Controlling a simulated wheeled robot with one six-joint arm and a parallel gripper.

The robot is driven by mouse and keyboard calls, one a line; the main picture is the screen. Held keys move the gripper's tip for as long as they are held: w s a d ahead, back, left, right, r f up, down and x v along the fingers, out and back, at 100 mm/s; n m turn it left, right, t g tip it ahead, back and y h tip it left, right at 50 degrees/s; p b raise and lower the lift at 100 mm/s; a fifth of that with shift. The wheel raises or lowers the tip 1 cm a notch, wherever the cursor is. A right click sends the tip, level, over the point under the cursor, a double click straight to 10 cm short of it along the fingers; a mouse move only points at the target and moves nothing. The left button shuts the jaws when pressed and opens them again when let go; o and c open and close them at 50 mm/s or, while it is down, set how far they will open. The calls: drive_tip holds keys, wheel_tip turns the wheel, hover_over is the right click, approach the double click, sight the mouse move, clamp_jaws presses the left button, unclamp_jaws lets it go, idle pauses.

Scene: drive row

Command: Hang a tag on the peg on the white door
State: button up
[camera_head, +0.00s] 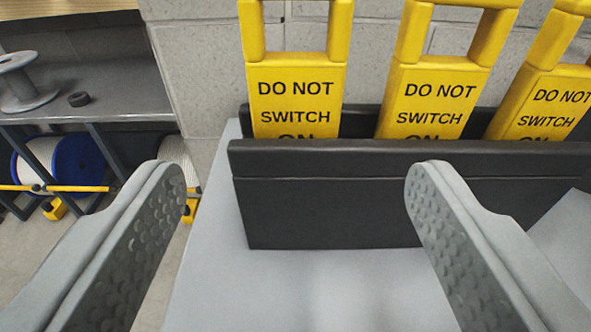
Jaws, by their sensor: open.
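Three yellow tags stand upright in a row in a black holder (330,205), with "DO NOT SWITCH ON" printed in black. They are the left tag (296,88), the middle tag (432,88) and the right tag (548,95). Each has a loop-like opening at its top, and its lower edge is hidden behind the holder's front wall. My gripper (298,185) is open and empty, its fingers spread wide in front of the holder. The left and middle tags appear between and beyond the fingers. The white door and its peg are not in view.
The holder stands on a light grey surface (290,290) against a grey block wall (195,60).

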sight(296, 93)
drive_tip(key=shift+w+f, duration=0.3)
drive_tip(key=shift+w, duration=1.6)
drive_tip(key=shift+w+f, duration=0.35)
drive_tip(key=shift+w, duration=1.5)
drive_tip(key=shift+w+f, duration=0.3)
drive_tip(key=shift+w, duration=1.6)
drive_tip(key=c, duration=0.8)
drive_tip(key=shift+r, duration=0.15)
drive_tip(key=shift+r, duration=2.1)
drive_tip(key=shift+s, duration=0.1)
drive_tip(key=shift+s+r, duration=0.35)
drive_tip(key=shift+s, duration=0.95)
drive_tip(key=shift+s+r, duration=0.3)
drive_tip(key=shift+s, duration=1.05)
drive_tip(key=shift+s+r, duration=0.35)
drive_tip(key=shift+s, duration=0.95)
